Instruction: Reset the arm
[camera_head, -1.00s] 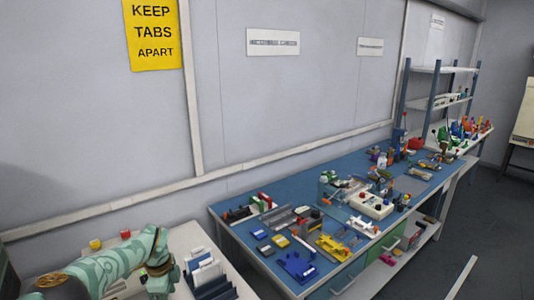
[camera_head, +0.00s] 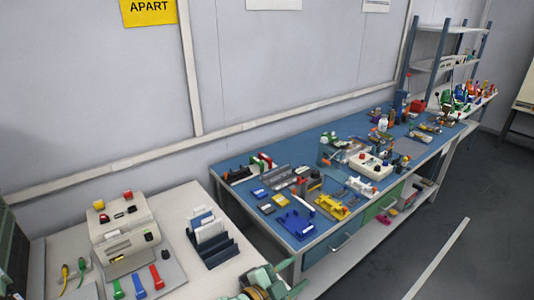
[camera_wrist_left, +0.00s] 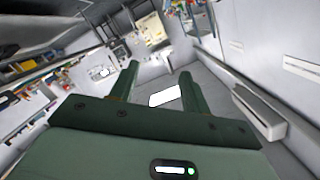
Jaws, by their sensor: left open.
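My left arm shows as a green part at the bottom edge of the head view, in front of the white bench. In the left wrist view, my left gripper (camera_wrist_left: 158,70) has its two green fingers spread apart. Nothing is between them; behind them are a grey surface and a small white patch. The gripper is clear of the benches, and I see it touching nothing. My right gripper is in neither view.
The white bench (camera_head: 179,213) carries a beige machine (camera_head: 123,226), a dark rack (camera_head: 212,245) with white pouches, and coloured clips. The blue bench (camera_head: 237,168) beyond is crowded with fixtures and tools. Open floor (camera_head: 445,215) lies at the right.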

